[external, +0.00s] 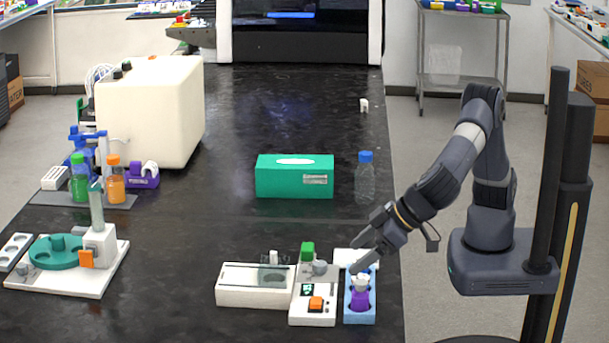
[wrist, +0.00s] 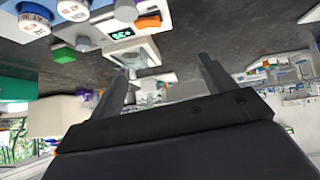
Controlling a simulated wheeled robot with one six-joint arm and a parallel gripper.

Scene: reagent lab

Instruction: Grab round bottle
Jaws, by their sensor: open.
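No object is clearly marked as the round bottle. A clear bottle with a blue cap (external: 365,180) stands upright beside the green box. A small white-topped purple container (external: 359,297) sits in a blue holder (external: 360,317) at the front of the bench. Green and orange bottles with matching caps (external: 79,182) (external: 116,183) stand at the left. My gripper (external: 360,258) is open and empty, just above and behind the blue holder. In the wrist view, its two fingers (wrist: 162,82) have nothing between them. Round white-topped containers (wrist: 72,9) show at the upper left there.
A white device with an orange button (external: 316,304) and a white box (external: 255,285) stand left of the holder. A green box (external: 294,177) is farther back. A turntable device (external: 60,282) is at the left. The middle of the black bench (external: 200,240) is clear.

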